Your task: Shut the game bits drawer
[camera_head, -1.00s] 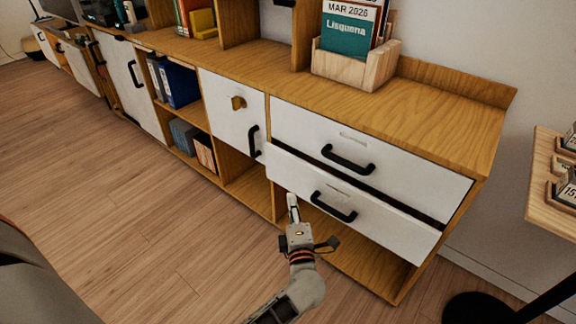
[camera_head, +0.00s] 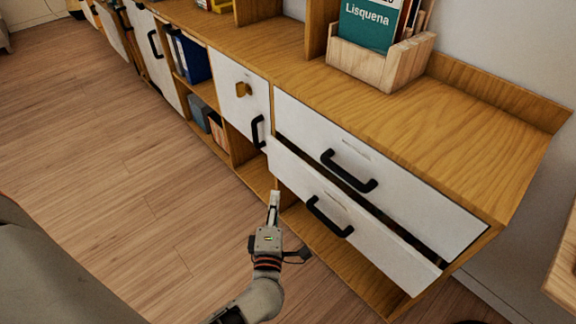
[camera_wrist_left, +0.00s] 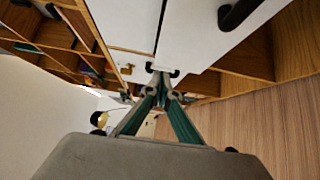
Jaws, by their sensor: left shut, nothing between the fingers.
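The lower white drawer (camera_head: 300,181) at the right end of the wooden sideboard stands partly out, with a dark gap above its front. It has a black bar handle (camera_head: 330,216); its label is too small to read. The upper white drawer (camera_head: 400,180) above it looks shut. My left gripper (camera_head: 274,197) is shut and empty, in front of the lower drawer's left end and left of its handle; I cannot tell whether it touches. In the left wrist view the closed fingers (camera_wrist_left: 161,84) point at white fronts (camera_wrist_left: 195,38). My right gripper is out of view.
A small white door (camera_head: 240,100) with a brass-coloured knob and black handle is left of the drawers. A wooden box with booklets (camera_head: 375,62) stands on top. Open shelves lie below. A wooden side table (camera_head: 563,265) is at the right edge. Floor is clear at left.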

